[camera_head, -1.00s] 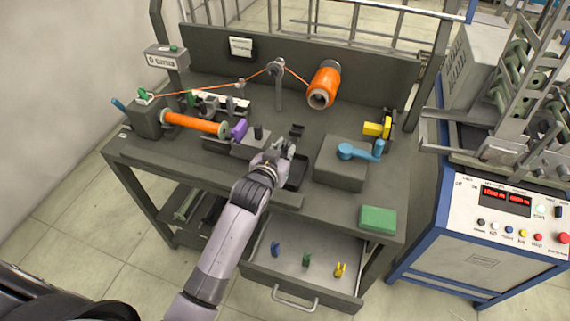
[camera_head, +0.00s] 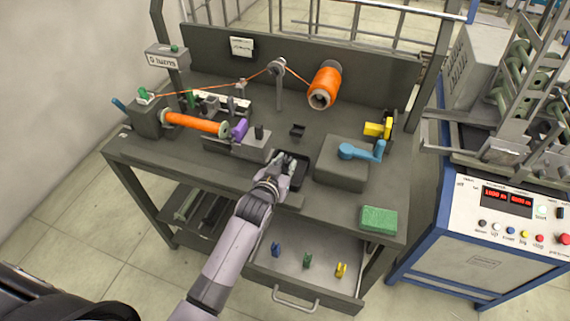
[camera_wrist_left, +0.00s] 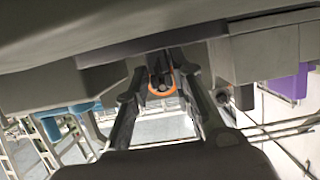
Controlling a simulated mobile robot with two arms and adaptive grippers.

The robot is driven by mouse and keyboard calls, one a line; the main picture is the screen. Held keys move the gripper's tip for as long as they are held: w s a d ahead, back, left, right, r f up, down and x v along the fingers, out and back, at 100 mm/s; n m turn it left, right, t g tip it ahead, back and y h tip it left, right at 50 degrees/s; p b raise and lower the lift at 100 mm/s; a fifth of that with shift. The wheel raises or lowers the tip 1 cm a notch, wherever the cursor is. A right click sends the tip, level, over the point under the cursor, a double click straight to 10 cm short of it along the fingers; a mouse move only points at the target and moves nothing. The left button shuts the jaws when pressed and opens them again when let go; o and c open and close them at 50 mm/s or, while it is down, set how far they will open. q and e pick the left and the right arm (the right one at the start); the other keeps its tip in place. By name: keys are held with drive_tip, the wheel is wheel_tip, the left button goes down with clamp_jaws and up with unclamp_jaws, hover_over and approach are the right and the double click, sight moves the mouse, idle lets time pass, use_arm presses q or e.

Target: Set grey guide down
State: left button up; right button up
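My left gripper (camera_head: 285,160) is over the dark tray (camera_head: 301,172) at the front middle of the bench. In the left wrist view its two fingers (camera_wrist_left: 165,100) stand apart. A small dark forked piece (camera_wrist_left: 158,68) shows in the gap between them, with an orange ring behind it. It may be the grey guide, but I cannot tell whether it is near the fingers or beyond them. The gripper and arm hide part of the tray. My right gripper is not in view.
A small dark bracket (camera_head: 297,131) stands behind the tray. A grey block with a blue crank (camera_head: 362,150) is to the right, a purple part (camera_head: 239,129) to the left. The open drawer (camera_head: 320,290) below holds blue, green and yellow pieces. A green pad (camera_head: 378,220) lies front right.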

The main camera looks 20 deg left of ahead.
use_arm(q)
drive_tip(key=o, duration=0.3)
drive_tip(key=shift+r, duration=0.15)
drive_tip(key=shift+s+r, duration=0.1)
drive_tip(key=shift+s, duration=0.05)
drive_tip(key=v, duration=1.1)
drive_tip(key=shift+s, duration=0.3)
drive_tip(key=shift+r, duration=0.1)
